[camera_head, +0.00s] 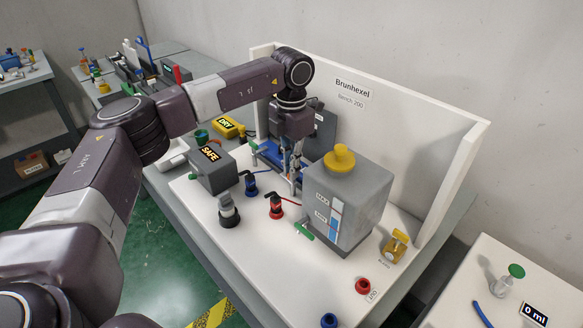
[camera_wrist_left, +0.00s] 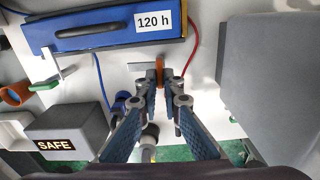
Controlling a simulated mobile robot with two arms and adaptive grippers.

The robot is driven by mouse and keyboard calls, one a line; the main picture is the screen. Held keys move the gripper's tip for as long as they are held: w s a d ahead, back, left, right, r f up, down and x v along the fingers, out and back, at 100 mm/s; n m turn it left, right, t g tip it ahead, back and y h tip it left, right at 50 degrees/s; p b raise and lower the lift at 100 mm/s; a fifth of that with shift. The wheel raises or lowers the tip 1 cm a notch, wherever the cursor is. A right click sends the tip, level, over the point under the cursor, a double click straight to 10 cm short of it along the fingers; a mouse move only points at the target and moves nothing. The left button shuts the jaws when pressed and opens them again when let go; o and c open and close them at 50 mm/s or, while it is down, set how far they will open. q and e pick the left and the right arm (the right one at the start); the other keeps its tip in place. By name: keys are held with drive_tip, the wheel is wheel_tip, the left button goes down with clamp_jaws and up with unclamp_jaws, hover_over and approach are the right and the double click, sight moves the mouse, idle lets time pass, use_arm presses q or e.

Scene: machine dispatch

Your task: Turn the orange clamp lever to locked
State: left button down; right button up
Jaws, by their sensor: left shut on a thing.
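In the left wrist view the orange clamp lever (camera_wrist_left: 160,70) shows as a small orange piece between my fingertips. My left gripper (camera_wrist_left: 161,86) is shut on it. A flat grey metal piece (camera_wrist_left: 138,66) lies right beside it, at the front edge of a blue box (camera_wrist_left: 100,32) labelled 120 h. In the head view my left gripper (camera_head: 293,178) points down at the bench, between the blue box (camera_head: 266,154) and a grey tank (camera_head: 350,200). The lever cannot be made out there. My right gripper is in neither view.
The grey tank with its yellow knob (camera_head: 340,158) stands close to the right of my gripper. A grey SAFE box (camera_head: 212,172), a black plug (camera_head: 229,212), a blue plug (camera_head: 251,186) and a red plug (camera_head: 276,207) stand left and in front. A white panel (camera_head: 400,115) rises behind.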

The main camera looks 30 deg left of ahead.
use_arm(q)
drive_tip(key=m, duration=0.5)
drive_tip(key=shift+w+a+b, duration=0.15)
drive_tip(key=shift+b, duration=0.25)
drive_tip(key=m, duration=0.5)
drive_tip(key=shift+w, duration=0.1)
drive_tip(key=m, duration=0.3)
drive_tip(key=shift+w+r+m, duration=0.1)
drive_tip(key=shift+m, duration=0.2)
drive_tip(key=shift+w+m, duration=0.15)
drive_tip(key=shift+m, duration=1.65)
drive_tip(key=c, duration=2.1)
unclamp_jaws()
wheel_tip(320, 180, up, 12)
